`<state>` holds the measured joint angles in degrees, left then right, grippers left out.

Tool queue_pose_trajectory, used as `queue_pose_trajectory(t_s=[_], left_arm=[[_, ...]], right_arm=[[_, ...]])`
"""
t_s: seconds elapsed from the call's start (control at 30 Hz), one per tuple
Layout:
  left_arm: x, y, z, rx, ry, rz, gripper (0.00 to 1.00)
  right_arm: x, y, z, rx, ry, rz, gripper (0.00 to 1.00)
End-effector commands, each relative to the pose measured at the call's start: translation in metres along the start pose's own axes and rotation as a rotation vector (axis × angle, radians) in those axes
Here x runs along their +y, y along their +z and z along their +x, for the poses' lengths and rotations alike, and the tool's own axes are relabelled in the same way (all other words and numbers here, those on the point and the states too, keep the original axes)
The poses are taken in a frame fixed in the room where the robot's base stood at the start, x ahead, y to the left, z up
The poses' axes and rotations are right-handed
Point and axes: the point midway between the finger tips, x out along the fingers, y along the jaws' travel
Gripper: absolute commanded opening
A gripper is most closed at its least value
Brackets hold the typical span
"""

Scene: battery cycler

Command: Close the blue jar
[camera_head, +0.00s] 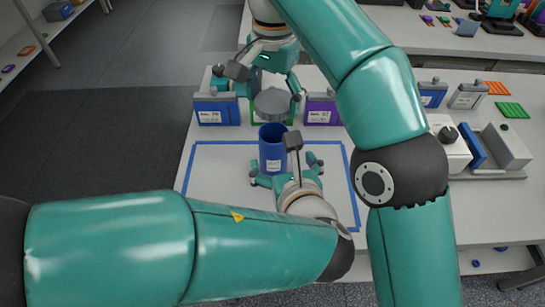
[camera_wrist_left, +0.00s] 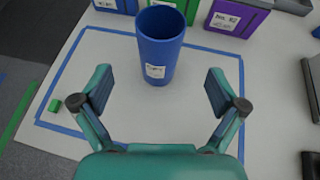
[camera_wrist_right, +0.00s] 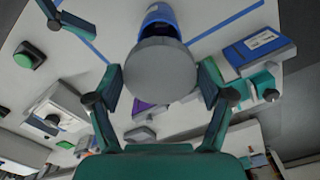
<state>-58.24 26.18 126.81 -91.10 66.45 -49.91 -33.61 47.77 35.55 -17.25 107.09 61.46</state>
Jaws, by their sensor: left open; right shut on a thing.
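The blue jar (camera_head: 272,150) stands upright and open-topped inside the blue tape outline on the table. It also shows in the left wrist view (camera_wrist_left: 160,48). My left gripper (camera_head: 287,172) is open and empty, just in front of the jar, its fingers apart on either side and not touching it. My right gripper (camera_head: 271,95) is shut on a round grey lid (camera_head: 271,104), which also shows in the right wrist view (camera_wrist_right: 160,82). The lid is held above and slightly behind the jar's mouth, apart from it.
A blue box (camera_head: 217,110) stands behind the jar to the left and a purple box (camera_head: 321,112) to the right. Blue tape (camera_head: 350,185) outlines a work area. Grey and white devices (camera_head: 500,147) stand at the right. The table inside the outline is otherwise mostly clear.

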Motion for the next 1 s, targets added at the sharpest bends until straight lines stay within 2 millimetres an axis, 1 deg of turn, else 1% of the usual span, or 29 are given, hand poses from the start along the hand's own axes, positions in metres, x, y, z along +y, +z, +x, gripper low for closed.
queue_pose_trajectory(t_s=[0.03, 0.3, 0.5, 0.7, 0.97, 1.0], left_arm=[[0.001, -0.001, 0.009, 0.002, 0.004, 0.0, 0.97], [0.001, -0.001, 0.059, 0.002, 0.004, 0.0, 0.97], [0.001, -0.001, 0.086, 0.001, 0.003, 0.001, 0.97], [0.001, 0.0, 0.097, 0.0, 0.001, 0.0, 0.97], [0.001, 0.0, 0.098, -0.001, 0.0, 0.001, 0.97], [0.001, 0.0, 0.098, -0.001, 0.0, 0.001, 0.95]], right_arm=[[0.0, 0.0, 0.0, 0.0, 0.0, 0.0, 0.59], [0.0, 0.0, 0.0, 0.0, 0.0, -0.001, 0.59], [0.0, 0.0, 0.0, 0.0, 0.0, -0.001, 0.59], [-0.001, 0.0, 0.0, 0.0, 0.0, -0.001, 0.59], [-0.001, 0.0, 0.0, 0.0, 0.0, -0.001, 0.59], [-0.001, 0.0, 0.0, 0.0, 0.0, -0.001, 0.59]])
